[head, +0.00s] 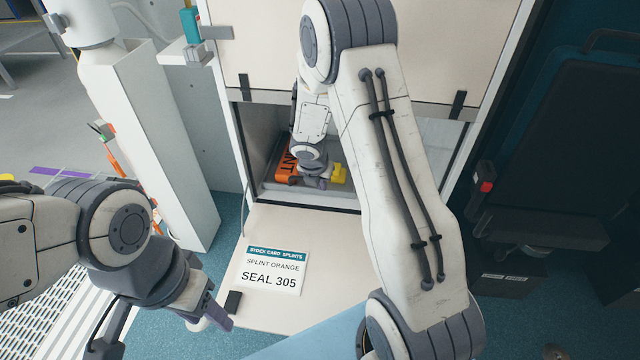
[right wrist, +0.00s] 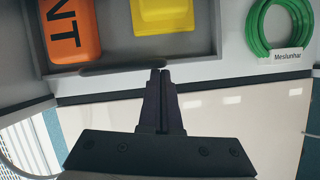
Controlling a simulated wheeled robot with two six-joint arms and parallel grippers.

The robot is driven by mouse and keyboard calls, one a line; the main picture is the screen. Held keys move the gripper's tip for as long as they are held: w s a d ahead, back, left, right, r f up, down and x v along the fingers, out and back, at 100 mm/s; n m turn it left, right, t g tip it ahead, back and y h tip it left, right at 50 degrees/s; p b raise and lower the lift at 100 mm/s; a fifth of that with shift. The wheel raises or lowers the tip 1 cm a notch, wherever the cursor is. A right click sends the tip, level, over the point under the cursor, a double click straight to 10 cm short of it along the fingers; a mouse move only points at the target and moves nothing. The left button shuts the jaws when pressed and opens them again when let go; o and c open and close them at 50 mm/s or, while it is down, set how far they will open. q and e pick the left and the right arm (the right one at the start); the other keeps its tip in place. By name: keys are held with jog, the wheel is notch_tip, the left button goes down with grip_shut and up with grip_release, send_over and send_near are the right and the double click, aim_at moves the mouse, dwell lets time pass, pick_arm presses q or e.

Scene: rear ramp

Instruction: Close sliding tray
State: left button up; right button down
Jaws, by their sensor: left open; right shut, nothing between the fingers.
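The grey sliding tray (right wrist: 205,42) sits inside the cabinet opening, with an orange pack (right wrist: 70,32) and a yellow item (right wrist: 162,15) in it. A dark handle (right wrist: 105,69) runs along its front edge. In the head view the orange pack (head: 286,165) and yellow item (head: 339,174) show in the opening, partly hidden by my right arm. My right gripper (right wrist: 159,72) is shut and empty, its tips at the tray's front edge by the handle; contact is not clear. It also shows in the head view (head: 315,183). My left gripper (head: 214,318) is open and empty, low left of the cabinet.
A pale panel (head: 338,246) with a "SEAL 305" card (head: 271,271) lies in front of the opening. A green coil (right wrist: 264,28) labelled "Meslunhar" lies right of the tray. A white post (head: 150,150) stands left; a dark seat-like unit (head: 560,150) stands right.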

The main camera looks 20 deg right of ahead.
jog(key=shift+w+d, duration=0.15)
